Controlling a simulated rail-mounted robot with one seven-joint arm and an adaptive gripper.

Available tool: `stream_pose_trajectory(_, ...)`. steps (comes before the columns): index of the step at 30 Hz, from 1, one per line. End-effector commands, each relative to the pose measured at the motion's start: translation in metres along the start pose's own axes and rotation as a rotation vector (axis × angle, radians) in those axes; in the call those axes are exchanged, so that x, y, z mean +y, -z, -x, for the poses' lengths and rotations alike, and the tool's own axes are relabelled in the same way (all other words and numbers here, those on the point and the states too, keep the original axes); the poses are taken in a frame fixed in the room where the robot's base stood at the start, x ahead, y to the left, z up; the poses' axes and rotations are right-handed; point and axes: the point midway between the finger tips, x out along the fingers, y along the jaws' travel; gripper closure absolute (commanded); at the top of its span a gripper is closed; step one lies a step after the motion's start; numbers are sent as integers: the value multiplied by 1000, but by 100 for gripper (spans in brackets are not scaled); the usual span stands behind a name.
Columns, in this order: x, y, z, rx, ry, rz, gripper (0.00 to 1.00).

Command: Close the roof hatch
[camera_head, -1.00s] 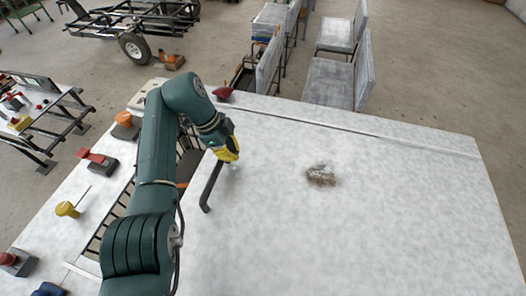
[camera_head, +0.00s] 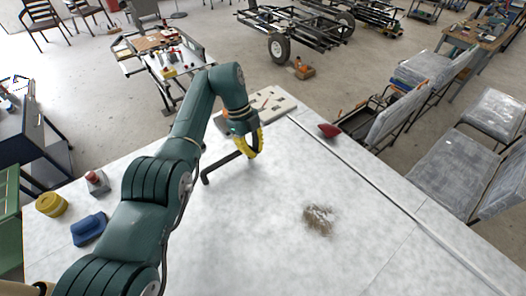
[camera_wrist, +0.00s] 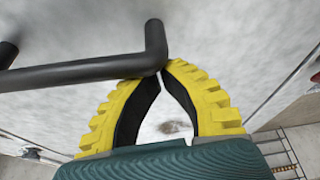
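A wide white, mottled panel (camera_head: 270,235) fills the front of the head view; I cannot tell which part of it is the roof hatch or how far that is open. A dark bent bar handle (camera_head: 222,167) stands on it and also shows in the wrist view (camera_wrist: 75,74). My gripper (camera_head: 250,155) with yellow fingers is at the handle's right end. In the wrist view my gripper (camera_wrist: 163,72) has its fingertips together, with a narrow gap between the dark pads below. The bar crosses over the left fingertip by its bend; I see nothing held between the pads.
A brown patch (camera_head: 319,220) marks the panel. A red item (camera_head: 328,131) lies by the far seam. A blue item (camera_head: 89,229), a yellow cylinder (camera_head: 51,204) and a red-topped button box (camera_head: 97,182) stand on the left. Benches (camera_head: 450,165) stand right. Slats (camera_wrist: 290,150) show in the wrist view.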

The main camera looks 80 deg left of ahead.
Motion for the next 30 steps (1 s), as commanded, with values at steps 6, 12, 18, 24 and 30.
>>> stream_pose_trajectory(6,0,-1,0,-2,1,2,100)
stream_pose_trajectory(12,0,1,1,-2,1,1,100)
stream_pose_trajectory(18,1,19,0,0,-2,-1,100)
stream_pose_trajectory(24,2,42,-8,1,-3,-4,100)
stream_pose_trajectory(30,0,38,23,-3,4,-3,100)
